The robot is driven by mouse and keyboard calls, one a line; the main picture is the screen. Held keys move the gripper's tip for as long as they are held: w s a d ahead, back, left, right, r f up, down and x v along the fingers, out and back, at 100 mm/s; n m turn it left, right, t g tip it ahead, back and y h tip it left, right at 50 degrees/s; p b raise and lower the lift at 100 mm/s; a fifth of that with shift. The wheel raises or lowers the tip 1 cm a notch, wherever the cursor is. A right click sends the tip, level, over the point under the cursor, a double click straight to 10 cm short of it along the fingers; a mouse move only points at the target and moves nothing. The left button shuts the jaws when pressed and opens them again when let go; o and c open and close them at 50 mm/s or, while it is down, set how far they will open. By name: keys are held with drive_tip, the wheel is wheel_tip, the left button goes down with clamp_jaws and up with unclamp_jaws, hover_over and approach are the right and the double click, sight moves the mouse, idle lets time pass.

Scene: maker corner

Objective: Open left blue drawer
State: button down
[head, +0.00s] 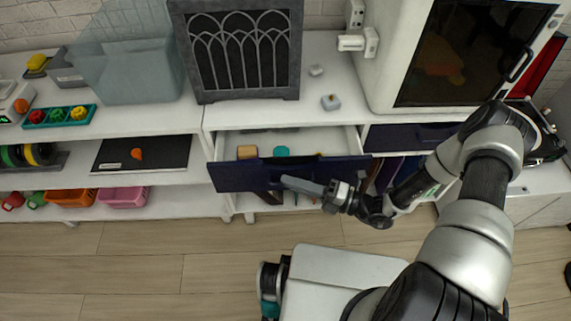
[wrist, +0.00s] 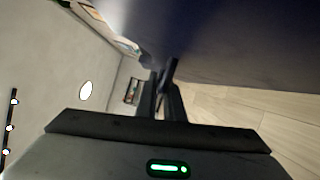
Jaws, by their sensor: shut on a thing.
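The left blue drawer (head: 235,177) is pulled out from the white cabinet in the head view. Its inside shows, with a tan block (head: 247,152) and a teal round piece (head: 281,151) in it. My gripper (head: 305,186) is at the front of this drawer, right of its middle. In the wrist view my gripper's dark fingers (wrist: 168,80) are close together beside the dark blue drawer front (wrist: 235,40). They are shut on the drawer's handle, which is mostly hidden by the fingers and the hand.
The right blue drawer (head: 405,137) is shut, partly behind my arm. A white enclosed machine (head: 392,50) and a dark arched panel (head: 240,50) stand on the cabinet top. Shelves with orange (head: 70,197) and pink (head: 122,197) bins are at left. The wooden floor (head: 150,270) is clear in front of them.

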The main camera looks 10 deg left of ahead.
drive_tip(key=s+d+p, duration=0.1)
drive_tip(key=s+d, duration=0.3)
drive_tip(key=s, duration=1.2)
drive_tip(key=c, duration=1.9)
unclamp_jaws()
drive_tip(key=shift+o, duration=0.2)
drive_tip(key=shift+d, duration=0.1)
drive_tip(key=s+d+f, duration=0.1)
drive_tip(key=s+d, duration=0.1)
drive_tip(key=d, duration=1.5)
drive_tip(key=shift+s+b, duration=0.25)
drive_tip(key=shift+b, duration=0.1)
drive_tip(key=shift+f, duration=0.1)
